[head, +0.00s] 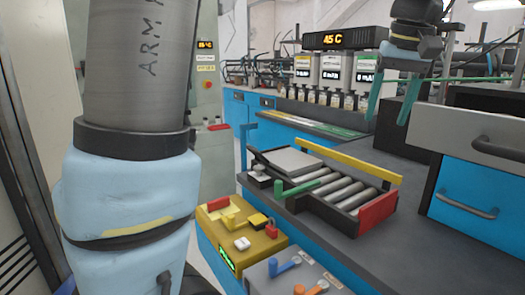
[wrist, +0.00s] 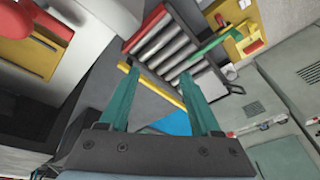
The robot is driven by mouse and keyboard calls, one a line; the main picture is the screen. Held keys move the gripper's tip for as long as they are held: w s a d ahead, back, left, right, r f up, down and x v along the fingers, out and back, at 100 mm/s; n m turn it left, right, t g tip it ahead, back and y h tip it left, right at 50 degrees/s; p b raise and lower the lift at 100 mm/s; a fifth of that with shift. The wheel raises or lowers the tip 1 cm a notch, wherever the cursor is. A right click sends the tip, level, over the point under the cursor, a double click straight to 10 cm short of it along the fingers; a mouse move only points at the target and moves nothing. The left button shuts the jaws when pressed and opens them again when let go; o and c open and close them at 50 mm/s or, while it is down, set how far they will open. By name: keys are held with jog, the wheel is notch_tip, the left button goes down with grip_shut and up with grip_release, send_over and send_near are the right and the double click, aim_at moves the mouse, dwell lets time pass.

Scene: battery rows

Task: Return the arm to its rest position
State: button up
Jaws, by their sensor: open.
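My gripper (head: 392,98) is at the upper right of the head view, raised above the grey bench (head: 420,245). Its two green fingers point down, spread apart, with nothing between them. In the wrist view my gripper (wrist: 160,72) also shows open and empty, with its fingers reaching toward the roller tray (wrist: 165,45). A thick pale blue and grey part of my own arm fills the left of the head view and hides what is behind it.
The roller tray (head: 345,190) with a yellow bar (head: 350,166) and red end block (head: 379,211) lies on the bench below my gripper. A yellow box (head: 240,237) and a grey lever box (head: 290,277) stand in front. Blue drawers (head: 470,185) are close at right.

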jog(key=w+a+f+g+p, duration=0.1)
jog(key=w+a+f, duration=0.4)
jog(key=a+f, duration=0.4)
jog(key=s+a+f, duration=0.1)
jog(key=a+f, duration=0.3)
jog(key=a, duration=0.3)
jog(key=s+a+f+n+p, duration=0.1)
jog(key=a+f, duration=0.3)
jog(key=a, duration=0.4)
jog(key=s+a+f+n+p, duration=0.1)
jog(key=s+a+f, duration=0.1)
jog(key=a, duration=0.6)
jog(key=shift+s+a+f+g, duration=0.15)
jog(key=shift+s+f+g, duration=0.15)
jog(key=shift+f, duration=0.6)
